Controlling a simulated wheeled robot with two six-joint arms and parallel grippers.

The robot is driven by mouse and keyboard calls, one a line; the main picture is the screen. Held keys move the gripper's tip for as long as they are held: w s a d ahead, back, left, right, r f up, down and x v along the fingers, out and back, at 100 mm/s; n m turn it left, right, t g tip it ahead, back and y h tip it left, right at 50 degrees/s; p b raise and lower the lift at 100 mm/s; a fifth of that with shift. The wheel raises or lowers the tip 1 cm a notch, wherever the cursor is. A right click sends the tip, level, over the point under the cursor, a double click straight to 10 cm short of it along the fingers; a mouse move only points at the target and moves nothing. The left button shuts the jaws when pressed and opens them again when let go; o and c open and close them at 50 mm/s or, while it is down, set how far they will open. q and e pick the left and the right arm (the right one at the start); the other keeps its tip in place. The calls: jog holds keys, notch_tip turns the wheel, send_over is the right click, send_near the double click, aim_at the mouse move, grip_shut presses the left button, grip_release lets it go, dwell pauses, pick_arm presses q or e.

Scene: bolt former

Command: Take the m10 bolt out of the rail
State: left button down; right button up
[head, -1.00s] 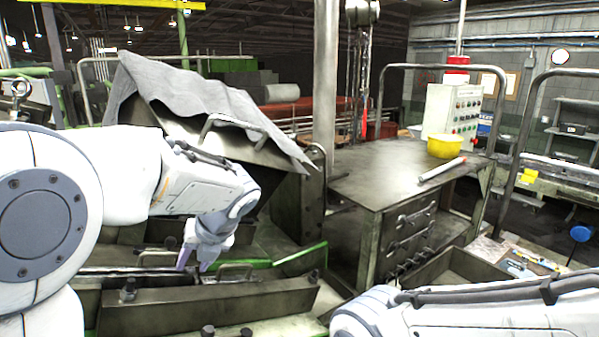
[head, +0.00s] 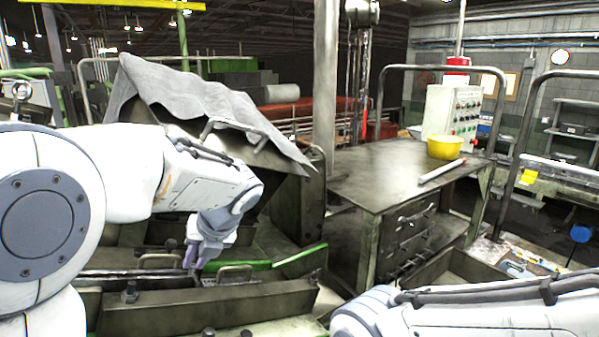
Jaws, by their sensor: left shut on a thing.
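My left gripper (head: 195,262) points down over the rail (head: 120,279) at the lower left of the head view. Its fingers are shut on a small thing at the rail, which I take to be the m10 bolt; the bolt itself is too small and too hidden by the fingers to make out. The fingertips are close to the rail's top. My right arm comes in at the lower right, but its gripper is not in view.
A steel bench (head: 375,178) stands at centre right with a yellow bowl (head: 445,147) and a white tube (head: 442,170) on it. A grey sheet (head: 205,105) drapes the cover behind my left arm. A metal handle (head: 236,273) stands just right of the left gripper.

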pick_arm(q)
notch_tip(320, 180, up, 6)
jog(key=w+d, duration=0.1)
jog(key=d, duration=0.1)
jog(key=shift+w, duration=0.2)
dwell(0.7)
jog(key=shift+f, duration=0.1)
